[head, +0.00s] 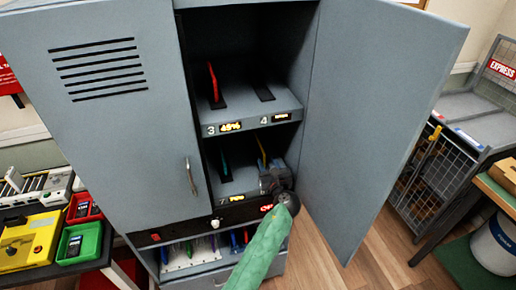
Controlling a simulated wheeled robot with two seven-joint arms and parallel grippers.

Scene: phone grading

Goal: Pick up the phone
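A grey locker cabinet (100,120) stands open with phones upright in numbered slots. A teal phone (225,166) stands in slot 7 on the lower shelf. A thin orange-yellow phone (262,150) stands to its right, its lower part hidden by my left gripper. My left gripper (268,180) is at the front of that lower right slot, close to the orange-yellow phone. Its fingers are dark and small, so their opening and any contact are unclear. My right gripper is not in view.
The open cabinet door (370,110) stands close to the right of my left arm. A drawer (195,256) with several coloured items is below the shelves. Red (84,207) and green (79,243) trays and a yellow device (28,243) sit at left. A wire cage (425,185) stands at right.

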